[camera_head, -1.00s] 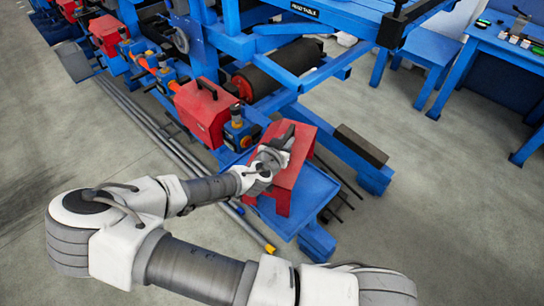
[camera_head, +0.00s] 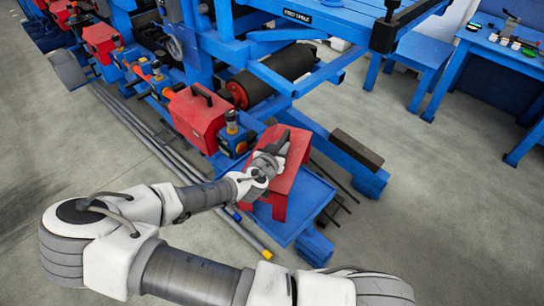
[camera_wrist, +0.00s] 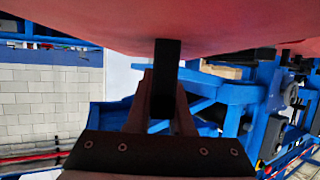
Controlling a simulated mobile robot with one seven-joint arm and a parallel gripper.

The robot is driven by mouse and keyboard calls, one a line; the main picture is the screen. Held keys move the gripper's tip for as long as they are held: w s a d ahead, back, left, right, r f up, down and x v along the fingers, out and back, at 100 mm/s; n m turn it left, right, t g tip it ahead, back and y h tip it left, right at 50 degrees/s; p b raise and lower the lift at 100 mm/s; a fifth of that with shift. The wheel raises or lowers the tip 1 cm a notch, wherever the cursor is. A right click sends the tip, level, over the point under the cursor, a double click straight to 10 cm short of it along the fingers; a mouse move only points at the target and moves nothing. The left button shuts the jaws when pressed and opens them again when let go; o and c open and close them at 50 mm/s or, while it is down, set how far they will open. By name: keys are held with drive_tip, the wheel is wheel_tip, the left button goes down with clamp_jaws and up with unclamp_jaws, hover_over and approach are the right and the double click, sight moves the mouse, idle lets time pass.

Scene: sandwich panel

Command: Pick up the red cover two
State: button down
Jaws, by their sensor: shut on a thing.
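The red cover (camera_head: 290,176) that my gripper holds is a bent red box-like shell with a black handle. It is over the blue tray (camera_head: 312,205) at the machine's near end; I cannot tell whether it rests there or hangs slightly above. My gripper (camera_head: 272,153) is at its handle, partly hiding that face. In the wrist view the red underside-like surface (camera_wrist: 130,25) fills the top, and the black handle (camera_wrist: 166,78) sits between the fingers (camera_wrist: 163,105), which are shut on it.
Another red cover (camera_head: 197,118) with a black handle stands on the machine, left of the held one. A dark block (camera_head: 357,149) lies on a blue beam to the right. Long pipes (camera_head: 165,150) lie on the floor at left. A blue table (camera_head: 490,50) stands far right; open floor lies between.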

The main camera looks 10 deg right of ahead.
drive_tip(key=shift+r, duration=0.2)
drive_tip(key=shift+r, duration=1.95)
drive_tip(key=s+d+r+p, duration=0.1)
drive_tip(key=s+d+r, duration=0.4)
drive_tip(key=d+r, duration=0.1)
drive_tip(key=shift+s+d, duration=0.3)
drive_tip(key=shift+d, duration=0.6)
drive_tip(key=shift+p, duration=0.55)
drive_tip(key=s+d+r+p, duration=0.1)
drive_tip(key=p, duration=0.4)
drive_tip(key=shift+d, duration=0.25)
drive_tip(key=shift+s+a+f, duration=0.1)
